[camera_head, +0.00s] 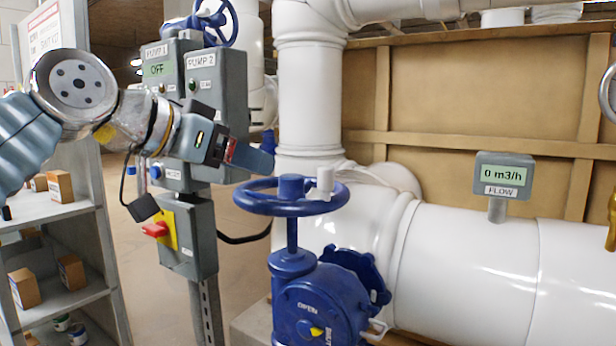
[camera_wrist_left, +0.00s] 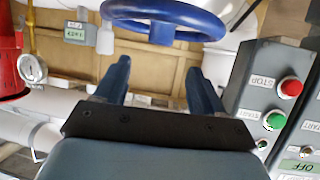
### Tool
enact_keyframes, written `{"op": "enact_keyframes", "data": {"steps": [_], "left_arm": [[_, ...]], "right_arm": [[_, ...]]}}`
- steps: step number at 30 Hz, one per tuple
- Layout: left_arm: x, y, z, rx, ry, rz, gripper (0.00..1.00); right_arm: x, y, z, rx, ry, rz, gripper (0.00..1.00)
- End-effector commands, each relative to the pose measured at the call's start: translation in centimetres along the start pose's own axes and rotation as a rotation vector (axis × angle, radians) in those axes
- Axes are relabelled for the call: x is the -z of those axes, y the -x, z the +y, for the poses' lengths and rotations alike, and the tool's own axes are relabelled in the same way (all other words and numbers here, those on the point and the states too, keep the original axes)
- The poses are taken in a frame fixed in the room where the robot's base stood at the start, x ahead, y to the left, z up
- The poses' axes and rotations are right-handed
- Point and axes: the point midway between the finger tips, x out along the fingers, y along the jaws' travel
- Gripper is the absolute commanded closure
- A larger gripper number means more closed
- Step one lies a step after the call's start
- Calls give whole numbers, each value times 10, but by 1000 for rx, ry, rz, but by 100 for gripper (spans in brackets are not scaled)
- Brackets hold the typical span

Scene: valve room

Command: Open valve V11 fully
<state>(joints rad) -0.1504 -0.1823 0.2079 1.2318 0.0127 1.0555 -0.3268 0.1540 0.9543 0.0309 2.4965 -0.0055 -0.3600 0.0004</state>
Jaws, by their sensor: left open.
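A blue handwheel (camera_head: 250,205) with a white upright knob (camera_head: 325,183) on its rim sits level on a blue valve body (camera_head: 305,300). A yellow pointer (camera_head: 316,331) shows near the word OPEN on the body. I cannot read a V11 tag. My left gripper (camera_head: 255,160) is left of the wheel and slightly above its rim, apparently apart from it. In the left wrist view, its two fingers (camera_wrist_left: 159,72) are spread with nothing between them. The wheel (camera_wrist_left: 190,18) and its knob (camera_wrist_left: 105,40) lie ahead of the fingertips there. My right gripper is out of view.
Pump boxes (camera_head: 222,85) and a red-and-yellow switch (camera_head: 157,230) stand behind and below my left arm. A shelf (camera_head: 60,222) stands at left. Large white pipes (camera_head: 470,260) run behind the valve. A flow meter (camera_head: 505,173) reads 0 m3/h.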

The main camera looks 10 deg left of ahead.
Motion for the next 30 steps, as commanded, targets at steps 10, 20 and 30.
{"op": "enact_keyframes", "data": {"steps": [10, 20, 30], "left_arm": [[-1, -78, 0, -2, 1, -5, 31], [0, -123, 0, -1, 1, -2, 31], [-1, -127, 0, 0, 1, -1, 32]], "right_arm": [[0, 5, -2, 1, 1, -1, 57], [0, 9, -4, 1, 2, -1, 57], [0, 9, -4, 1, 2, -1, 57]]}}
